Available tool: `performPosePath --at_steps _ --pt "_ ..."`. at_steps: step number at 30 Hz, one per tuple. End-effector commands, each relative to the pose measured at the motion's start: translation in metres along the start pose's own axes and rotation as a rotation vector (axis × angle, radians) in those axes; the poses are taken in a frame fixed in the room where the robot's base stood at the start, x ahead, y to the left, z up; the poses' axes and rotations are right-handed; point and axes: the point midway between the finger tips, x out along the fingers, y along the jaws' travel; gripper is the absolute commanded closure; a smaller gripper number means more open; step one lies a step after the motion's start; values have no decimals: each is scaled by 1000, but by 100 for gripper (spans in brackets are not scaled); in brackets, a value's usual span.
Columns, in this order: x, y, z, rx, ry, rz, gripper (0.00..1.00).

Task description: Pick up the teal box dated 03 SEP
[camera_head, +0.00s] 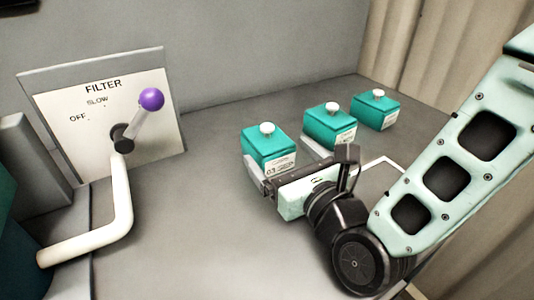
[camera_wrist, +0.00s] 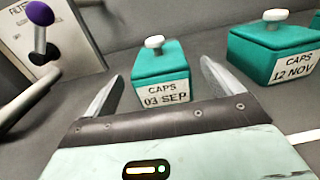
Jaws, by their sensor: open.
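The teal box dated 03 SEP (camera_wrist: 160,78) has a white knob on its lid and a label reading CAPS 03 SEP. In the head view it is the nearest and leftmost of three teal boxes (camera_head: 268,146). My gripper (camera_wrist: 158,84) is open, with one finger on each side of this box in the wrist view. I cannot tell whether the fingers touch it. In the head view my gripper (camera_head: 259,176) is at the box's front, and its body hides part of the label.
A teal box marked CAPS 12 NOV (camera_wrist: 275,52) stands to the right; it is the middle box in the head view (camera_head: 330,125). A third teal box (camera_head: 375,110) is behind it. A FILTER panel (camera_head: 60,115) with a purple-knobbed lever (camera_head: 151,99) and a pale pipe (camera_head: 120,205) are left.

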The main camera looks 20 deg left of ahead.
Motion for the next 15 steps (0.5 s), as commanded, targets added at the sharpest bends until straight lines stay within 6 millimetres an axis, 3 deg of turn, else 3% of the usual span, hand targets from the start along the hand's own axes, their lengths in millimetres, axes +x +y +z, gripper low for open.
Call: performPosePath --at_steps 15 --pt "59 1 1 0 0 1 9"
